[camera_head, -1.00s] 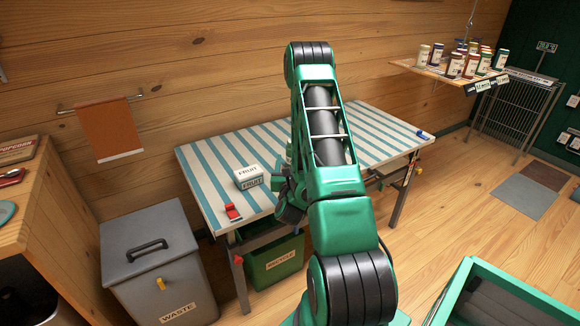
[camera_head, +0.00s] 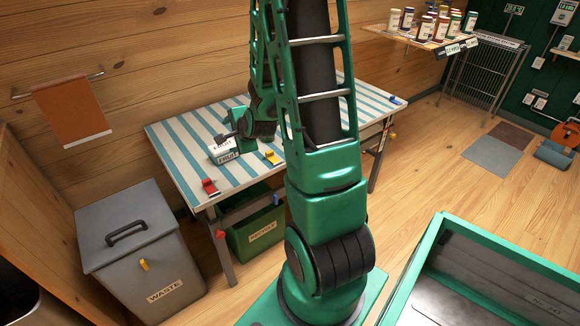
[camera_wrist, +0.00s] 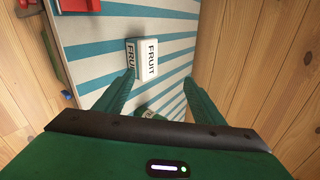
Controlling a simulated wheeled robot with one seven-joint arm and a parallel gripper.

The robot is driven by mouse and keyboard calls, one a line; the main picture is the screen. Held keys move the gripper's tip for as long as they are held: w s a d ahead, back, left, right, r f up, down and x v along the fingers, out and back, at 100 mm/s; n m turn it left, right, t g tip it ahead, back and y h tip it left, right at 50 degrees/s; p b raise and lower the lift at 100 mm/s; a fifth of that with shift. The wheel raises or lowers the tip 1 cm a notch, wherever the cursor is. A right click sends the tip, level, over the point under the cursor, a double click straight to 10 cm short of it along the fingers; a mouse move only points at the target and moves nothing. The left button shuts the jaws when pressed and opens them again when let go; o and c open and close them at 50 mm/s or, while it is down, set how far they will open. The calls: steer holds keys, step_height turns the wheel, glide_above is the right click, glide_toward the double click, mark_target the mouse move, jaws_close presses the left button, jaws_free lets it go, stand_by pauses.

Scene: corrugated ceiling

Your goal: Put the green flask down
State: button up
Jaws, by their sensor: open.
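My gripper (camera_wrist: 158,78) is open in the wrist view, its two green fingers apart above the striped table (camera_wrist: 90,30). A small green and pale object (camera_wrist: 147,113) shows low between the fingers, mostly hidden by the gripper body; it may be the green flask, but I cannot tell for sure. I see no clear flask in the head view, where my arm covers part of the table (camera_head: 180,150). A white FRUIT box (camera_wrist: 148,58) lies just beyond the fingertips; it also shows in the head view (camera_head: 224,157), beside my gripper.
A red item (camera_head: 209,187) and a yellow item (camera_head: 272,158) are on the table. A grey waste bin (camera_head: 135,250) stands left of it, a green recycle bin (camera_head: 255,235) underneath. A jar shelf (camera_head: 400,34) is at the back right. Bare striped tabletop shows at the back.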

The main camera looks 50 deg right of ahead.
steer(key=s+a+r+n+g+y, duration=0.1)
steer(key=s+a+r+n+g, duration=0.2)
steer(key=s, duration=0.8)
steer(key=s+a+r+n+g+y, duration=0.1)
steer(key=s+a+r+n+g, duration=0.2)
steer(key=s+n, duration=0.4)
steer(key=s+a+r+n+g+y, duration=0.1)
steer(key=s+a+r+n+g, duration=0.2)
steer(key=s, duration=1.1)
steer(key=r+n+g, duration=0.1)
steer(key=n, duration=0.2)
steer(key=shift+s+r, duration=0.25)
steer(key=shift+s, duration=0.05)
